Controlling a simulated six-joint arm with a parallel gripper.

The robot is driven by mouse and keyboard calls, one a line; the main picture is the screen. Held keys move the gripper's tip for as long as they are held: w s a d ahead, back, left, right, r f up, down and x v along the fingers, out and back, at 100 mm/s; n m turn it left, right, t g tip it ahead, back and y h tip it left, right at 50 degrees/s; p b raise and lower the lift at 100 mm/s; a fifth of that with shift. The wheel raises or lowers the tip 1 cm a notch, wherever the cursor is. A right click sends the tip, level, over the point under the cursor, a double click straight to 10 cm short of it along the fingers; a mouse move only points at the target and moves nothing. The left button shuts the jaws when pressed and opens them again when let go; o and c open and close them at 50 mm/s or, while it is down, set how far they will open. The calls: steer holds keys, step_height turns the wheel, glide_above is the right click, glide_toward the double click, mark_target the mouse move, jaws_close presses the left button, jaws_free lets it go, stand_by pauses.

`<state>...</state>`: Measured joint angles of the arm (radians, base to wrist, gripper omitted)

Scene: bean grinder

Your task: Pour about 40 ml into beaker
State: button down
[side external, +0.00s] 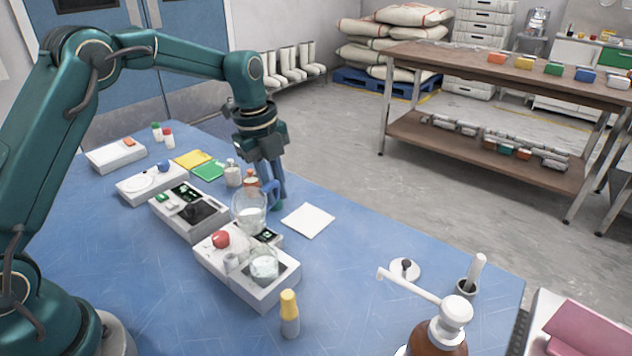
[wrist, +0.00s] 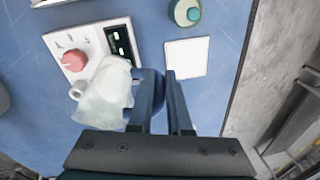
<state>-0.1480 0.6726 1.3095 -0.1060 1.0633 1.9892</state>
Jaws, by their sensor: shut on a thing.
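My gripper (side external: 272,195) is shut on the blue handle (side external: 270,190) of a clear jug (side external: 249,212). The jug looks about upright in the side view and holds some clear liquid. A clear beaker (side external: 264,266) stands on a white unit (side external: 222,272), nearer the camera than the jug, and seems to have something pale in its lower part. In the wrist view, the jug (wrist: 106,95) is left of my gripper (wrist: 165,85) and covers part of the unit (wrist: 92,42). I cannot make out the beaker there.
The unit carries a red knob (side external: 221,239). A white square pad (side external: 308,220) lies right of my gripper. An amber pump bottle (side external: 440,335) and a yellow-capped bottle (side external: 289,312) stand in front. The blue table (side external: 360,270) is clear between them.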

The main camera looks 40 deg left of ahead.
steer(key=shift+w+a+f+g+h+b, duration=0.3)
steer(key=shift+a+f+g+h, duration=0.25)
steer(key=shift+h, duration=0.35)
steer(key=shift+w+a+r+g+h, duration=0.1)
steer(key=shift+a+r+g+h, duration=0.2)
steer(key=shift+h, duration=0.2)
steer(key=shift+g+h+b, duration=0.3)
steer(key=shift+g, duration=0.05)
steer(key=shift+n, duration=0.3)
stand_by(0.4)
